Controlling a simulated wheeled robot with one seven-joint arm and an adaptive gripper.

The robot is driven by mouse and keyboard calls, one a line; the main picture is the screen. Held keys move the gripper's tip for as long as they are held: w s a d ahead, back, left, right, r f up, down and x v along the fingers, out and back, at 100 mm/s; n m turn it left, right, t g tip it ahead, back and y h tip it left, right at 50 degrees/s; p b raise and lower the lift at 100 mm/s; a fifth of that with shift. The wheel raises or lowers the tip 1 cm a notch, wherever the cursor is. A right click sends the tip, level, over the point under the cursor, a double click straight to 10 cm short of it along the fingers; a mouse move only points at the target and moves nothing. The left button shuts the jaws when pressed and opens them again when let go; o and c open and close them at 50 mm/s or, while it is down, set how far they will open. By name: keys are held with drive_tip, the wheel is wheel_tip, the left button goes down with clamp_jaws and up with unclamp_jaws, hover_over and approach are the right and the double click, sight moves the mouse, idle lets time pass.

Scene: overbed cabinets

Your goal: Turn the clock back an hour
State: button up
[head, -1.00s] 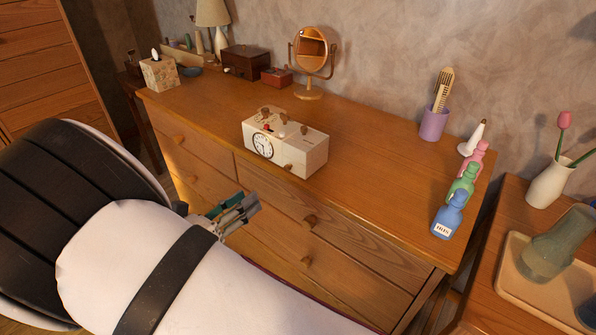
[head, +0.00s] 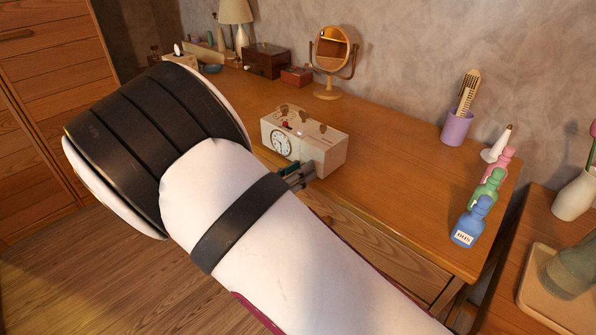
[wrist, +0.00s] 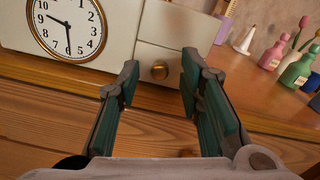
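The clock (head: 323,153) is a cream box on the dresser top, with a round white dial (head: 281,145) in its front and several small knobs and a red button on top. In the wrist view the dial (wrist: 67,22) is at the upper left, its hands pointing roughly to half past nine.
The wooden dresser (head: 390,185) has drawers below its front edge. A mirror (head: 332,50) stands behind the clock. A purple cup with a comb (head: 457,127) and blue, green and pink bottles (head: 472,223) stand to the right. Dresser top between clock and bottles is clear.

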clamp_jaws()
drive_tip(key=shift+n+p, duration=0.3)
drive_tip(key=shift+p, duration=0.1)
drive_tip(key=n+p, duration=0.7)
drive_tip(key=n, duration=1.2)
idle(0.5)
